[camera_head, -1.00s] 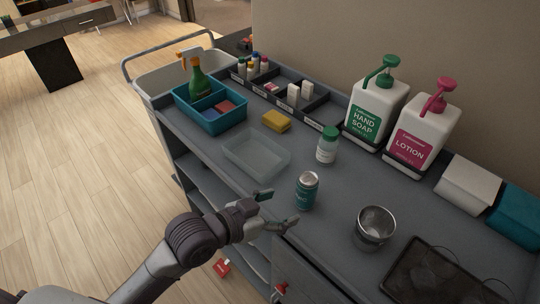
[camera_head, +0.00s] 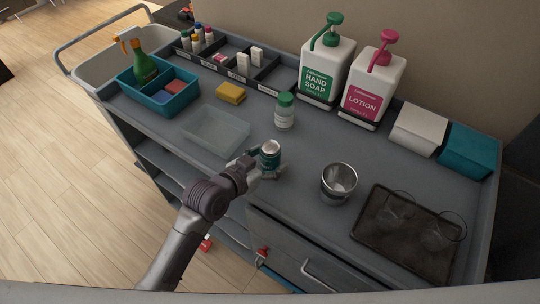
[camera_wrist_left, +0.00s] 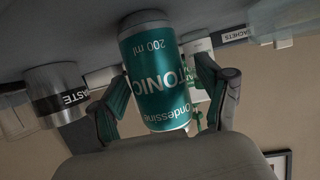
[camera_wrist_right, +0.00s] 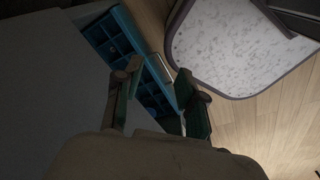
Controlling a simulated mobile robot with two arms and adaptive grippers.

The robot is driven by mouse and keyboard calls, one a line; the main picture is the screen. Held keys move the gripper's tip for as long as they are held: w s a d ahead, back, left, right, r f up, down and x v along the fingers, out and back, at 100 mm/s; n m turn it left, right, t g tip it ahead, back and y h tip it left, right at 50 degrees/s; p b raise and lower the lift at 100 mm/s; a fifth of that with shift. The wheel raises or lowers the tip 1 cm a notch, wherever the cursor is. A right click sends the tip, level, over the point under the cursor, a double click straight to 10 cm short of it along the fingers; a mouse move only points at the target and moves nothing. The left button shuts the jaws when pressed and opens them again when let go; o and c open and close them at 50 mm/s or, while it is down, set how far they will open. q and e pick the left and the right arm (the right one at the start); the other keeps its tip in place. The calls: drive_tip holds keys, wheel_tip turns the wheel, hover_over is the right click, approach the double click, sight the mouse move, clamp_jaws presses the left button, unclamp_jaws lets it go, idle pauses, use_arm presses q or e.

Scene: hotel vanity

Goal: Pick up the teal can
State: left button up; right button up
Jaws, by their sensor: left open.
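The teal can (camera_head: 270,153) stands upright on the grey cart top near its front edge, right of the clear tray. My left gripper (camera_head: 268,172) is at the can with its fingers spread around it. In the left wrist view the can (camera_wrist_left: 158,85) appears upside down with "TONIC" lettering, between the open fingers of my left gripper (camera_wrist_left: 165,100). Whether a finger touches it is unclear. My right gripper shows only in the right wrist view (camera_wrist_right: 158,92), fingers apart and nothing between them, away from the cart top.
A metal cup (camera_head: 338,184) stands right of the can, and a white bottle with a green cap (camera_head: 285,111) behind it. A clear tray (camera_head: 215,131) lies to the left. A dark tray (camera_head: 370,224) with glasses is at the right. Soap (camera_head: 324,68) and lotion (camera_head: 372,90) bottles stand behind.

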use_arm(q)
drive_tip(key=x, duration=0.3)
drive_tip(key=shift+w+d, duration=0.1)
drive_tip(key=shift+d, duration=0.05)
drive_tip(key=shift+c, duration=0.2)
